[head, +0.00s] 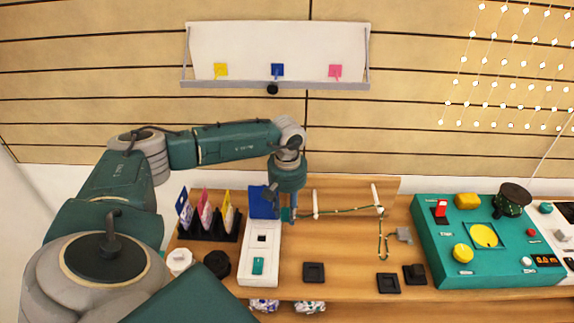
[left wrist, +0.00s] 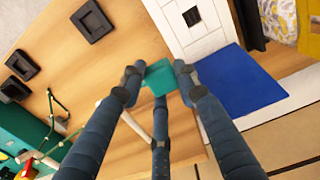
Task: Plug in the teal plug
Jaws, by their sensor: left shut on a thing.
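The teal plug (left wrist: 160,77) is between the fingertips of my left gripper (left wrist: 157,71) in the left wrist view. My left gripper (head: 287,212) is shut on it in the head view, above the table at the upper right of the white socket box (head: 246,272). The plug is apart from the box's sockets. The box has a dark socket (head: 262,238) and a teal switch (head: 258,266), and a blue panel (head: 262,201) stands at its back. A green cord (head: 345,210) runs right across white-tipped posts. My right gripper is out of view.
A black rack (head: 211,228) with colored cards stands left of the box. Dark square blocks (head: 314,272) lie on the wooden table (head: 340,245). A teal control panel (head: 437,268) is at the right. A grey block (head: 404,234) lies near the cord's end.

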